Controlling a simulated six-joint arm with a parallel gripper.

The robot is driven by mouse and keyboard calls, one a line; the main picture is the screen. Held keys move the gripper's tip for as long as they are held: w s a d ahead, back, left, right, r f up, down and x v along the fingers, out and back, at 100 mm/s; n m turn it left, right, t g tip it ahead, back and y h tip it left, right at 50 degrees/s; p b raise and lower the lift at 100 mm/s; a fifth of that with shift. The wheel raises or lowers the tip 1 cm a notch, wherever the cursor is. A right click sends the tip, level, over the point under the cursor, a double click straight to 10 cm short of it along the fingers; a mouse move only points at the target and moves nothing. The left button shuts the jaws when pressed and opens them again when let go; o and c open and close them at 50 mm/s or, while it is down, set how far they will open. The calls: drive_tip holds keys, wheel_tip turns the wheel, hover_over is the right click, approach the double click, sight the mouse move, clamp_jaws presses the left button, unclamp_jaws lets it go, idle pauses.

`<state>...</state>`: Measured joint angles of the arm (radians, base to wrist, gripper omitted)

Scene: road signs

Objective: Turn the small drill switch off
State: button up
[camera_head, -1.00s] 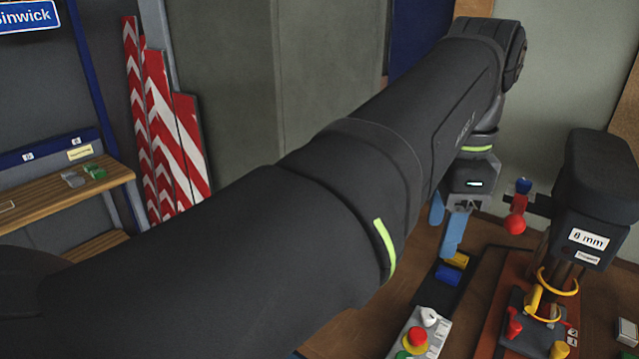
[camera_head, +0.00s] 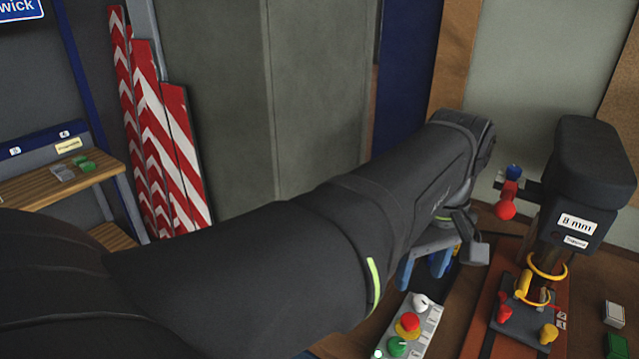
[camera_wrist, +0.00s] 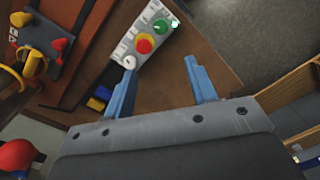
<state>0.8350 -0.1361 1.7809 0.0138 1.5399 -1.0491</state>
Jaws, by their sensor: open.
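A grey control box (camera_head: 418,325) stands at the front of the bench, left of the drill. It carries a white knob (camera_head: 421,302), a red button (camera_head: 409,322) on a yellow base and a green knob (camera_head: 397,346). In the wrist view the box (camera_wrist: 147,40) lies beyond my fingertips, with the white knob (camera_wrist: 130,62) right by the left fingertip. I cannot tell whether they touch. My gripper (camera_wrist: 160,62) has blue fingers, spread apart with nothing between them. In the head view my gripper (camera_head: 424,268) is just behind the box, partly hidden by my arm.
The drill (camera_head: 590,190), with an 8 mm label and a red-ball handle (camera_head: 506,211), stands right of the box on a reddish-brown base. Yellow and blue blocks (camera_wrist: 98,99) lie near the left finger. Striped boards (camera_head: 160,130) lean at the back left.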

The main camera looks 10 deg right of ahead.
drive_tip(key=f+n, duration=0.1)
drive_tip(key=n, duration=0.1)
approach(398, 344)
drive_tip(key=f, duration=0.8)
drive_tip(key=shift+s+a+f, duration=0.1)
drive_tip(key=shift+a+f, duration=0.1)
drive_tip(key=shift+f, duration=0.2)
drive_tip(key=c, duration=1)
drive_tip(key=shift+o, duration=0.2)
